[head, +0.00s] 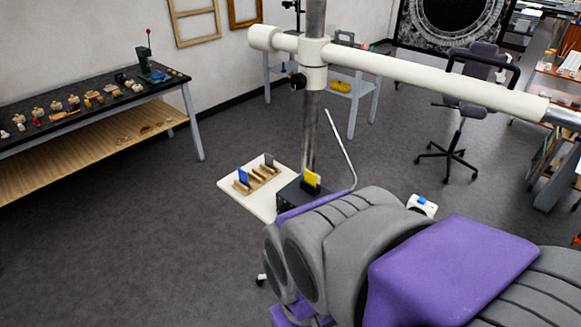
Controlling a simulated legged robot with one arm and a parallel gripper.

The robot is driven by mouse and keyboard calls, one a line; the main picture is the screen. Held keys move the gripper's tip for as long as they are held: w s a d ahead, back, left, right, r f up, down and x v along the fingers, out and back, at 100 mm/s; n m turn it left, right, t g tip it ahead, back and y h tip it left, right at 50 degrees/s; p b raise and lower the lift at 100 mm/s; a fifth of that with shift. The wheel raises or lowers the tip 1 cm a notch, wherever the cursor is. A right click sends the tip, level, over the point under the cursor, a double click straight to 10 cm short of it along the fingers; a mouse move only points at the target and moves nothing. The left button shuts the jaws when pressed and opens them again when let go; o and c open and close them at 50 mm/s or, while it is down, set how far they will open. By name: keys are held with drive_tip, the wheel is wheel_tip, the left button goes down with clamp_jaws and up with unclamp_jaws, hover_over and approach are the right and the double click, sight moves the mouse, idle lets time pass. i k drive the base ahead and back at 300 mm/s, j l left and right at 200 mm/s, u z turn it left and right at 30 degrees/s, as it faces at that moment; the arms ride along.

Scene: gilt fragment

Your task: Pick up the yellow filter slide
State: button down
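The yellow filter slide (312,178) stands upright on a small black box (292,196) at the foot of a metal pole, near the middle of the head view. A small wooden rack (262,181) on a white board to its left holds a blue slide (243,176) and a dark slide (269,160). Large grey and purple parts of my own body and arm fill the lower right. They lie in front of the black box and hide part of it. I cannot make out my gripper's fingertips among these parts. No part of me touches the yellow slide.
The pole (311,125) rises behind the slide and carries a long white horizontal arm (420,80) overhead. A thin bent rod (341,149) stands right of the pole. A black-topped bench (75,108) is at left, an office chair (470,85) at right. Grey floor is clear at lower left.

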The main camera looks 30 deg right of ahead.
sight(310, 178)
drive_tip(key=l+z, duration=0.1)
drive_tip(key=z, duration=0.3)
drive_tip(key=l+z, duration=0.15)
drive_tip(key=z, duration=0.25)
drive_tip(key=l+z, duration=0.15)
drive_tip(key=z, duration=0.25)
drive_tip(key=l+z, duration=0.1)
drive_tip(key=z, duration=0.3)
